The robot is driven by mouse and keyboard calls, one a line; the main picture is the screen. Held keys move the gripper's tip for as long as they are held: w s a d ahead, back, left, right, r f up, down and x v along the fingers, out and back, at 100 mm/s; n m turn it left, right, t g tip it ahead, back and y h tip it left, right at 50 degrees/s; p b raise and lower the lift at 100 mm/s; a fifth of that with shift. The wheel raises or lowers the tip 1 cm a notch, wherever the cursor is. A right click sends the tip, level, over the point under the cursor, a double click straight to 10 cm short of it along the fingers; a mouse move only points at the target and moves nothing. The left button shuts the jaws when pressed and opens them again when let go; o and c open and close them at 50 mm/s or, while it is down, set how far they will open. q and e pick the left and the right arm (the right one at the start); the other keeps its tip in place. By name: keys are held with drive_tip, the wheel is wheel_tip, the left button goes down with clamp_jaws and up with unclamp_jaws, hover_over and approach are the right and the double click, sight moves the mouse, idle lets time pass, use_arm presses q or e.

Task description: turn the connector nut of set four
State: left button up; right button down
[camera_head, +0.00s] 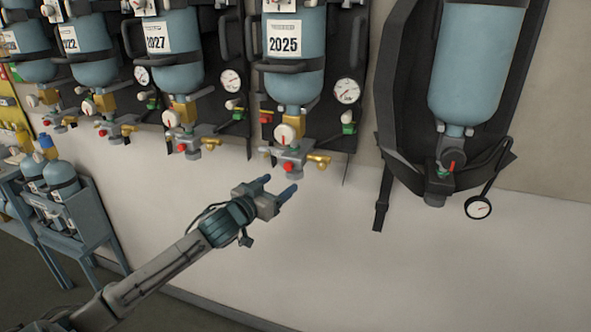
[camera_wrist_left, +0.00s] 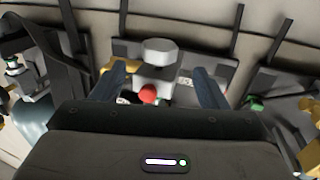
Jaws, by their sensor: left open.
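The fourth set from the left is a blue cylinder (camera_head: 295,75) with a 2025 label, upright on a black backplate. Under it are a grey valve block (camera_head: 291,158), a pale round knob (camera_head: 285,134), a red knob (camera_head: 289,169) and a brass fitting (camera_head: 319,161). Which part is the connector nut I cannot tell for certain. My left gripper (camera_head: 277,184) is open and empty just below the valve block, its fingers pointing up and right. In the left wrist view a pale grey fitting (camera_wrist_left: 158,52) and the red knob (camera_wrist_left: 148,93) show between the spread fingers. My right gripper is out of view.
Set 2027 (camera_head: 170,55) hangs to the left, with more sets beyond. A larger set (camera_head: 478,60) hangs at right with a dangling gauge (camera_head: 478,208). A blue rack (camera_head: 95,225) with small cylinders stands at lower left. The wall below the sets is bare.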

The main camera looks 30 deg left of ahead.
sight(290, 177)
use_arm(q)
drive_tip(key=w+p, duration=0.2)
drive_tip(key=w, duration=0.5)
drive_tip(key=shift+d+r, duration=0.1)
drive_tip(key=shift+w, duration=0.6)
drive_tip(key=c, duration=1)
drive_tip(key=shift+p, duration=0.3)
drive_tip(key=shift+d+y, duration=0.1)
drive_tip(key=shift+y, duration=0.3)
